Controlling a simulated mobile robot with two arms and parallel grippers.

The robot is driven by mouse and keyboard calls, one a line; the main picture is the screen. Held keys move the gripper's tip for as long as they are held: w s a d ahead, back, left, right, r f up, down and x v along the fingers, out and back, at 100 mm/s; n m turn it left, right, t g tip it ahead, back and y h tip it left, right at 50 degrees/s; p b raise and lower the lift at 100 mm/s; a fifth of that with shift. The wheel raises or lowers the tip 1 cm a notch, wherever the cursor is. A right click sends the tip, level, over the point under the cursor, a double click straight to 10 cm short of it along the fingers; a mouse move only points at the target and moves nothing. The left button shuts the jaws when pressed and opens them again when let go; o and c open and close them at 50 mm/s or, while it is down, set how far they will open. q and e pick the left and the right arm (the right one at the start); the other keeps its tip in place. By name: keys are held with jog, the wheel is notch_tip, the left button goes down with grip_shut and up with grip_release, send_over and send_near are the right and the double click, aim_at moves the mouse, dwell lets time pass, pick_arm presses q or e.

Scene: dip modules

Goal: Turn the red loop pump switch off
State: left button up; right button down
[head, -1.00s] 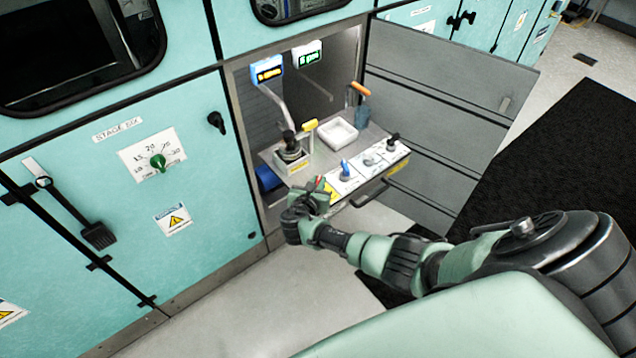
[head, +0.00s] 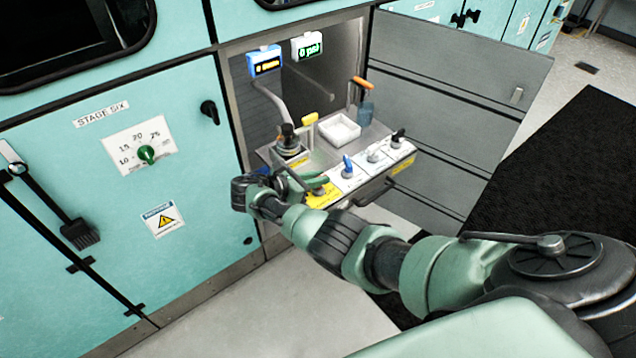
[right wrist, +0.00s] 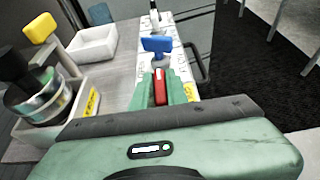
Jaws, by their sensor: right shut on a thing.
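The red switch handle (right wrist: 160,88) stands between the green fingers of my right gripper (right wrist: 163,85) in the right wrist view. The fingers are shut on it. In the head view my right gripper (head: 316,182) is at the near left end of the switch row, over a yellow plate (head: 322,195); the red handle cannot be made out there. The blue switch (head: 347,166) is just beyond it and also shows in the right wrist view (right wrist: 157,45). My left gripper is not in view.
A white switch (head: 373,154) and a black switch (head: 398,137) continue the row. A white tray (head: 339,130) and a bin with a dark-topped canister (head: 288,140) sit behind. An open grey door (head: 455,85) stands at right. A handle (head: 375,193) juts out in front.

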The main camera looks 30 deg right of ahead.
jog(key=shift+d+r, duration=0.1)
dwell(0.3)
jog(key=c, duration=1.4)
grip_release()
jog(key=v, duration=0.7)
jog(key=shift+a, duration=0.4)
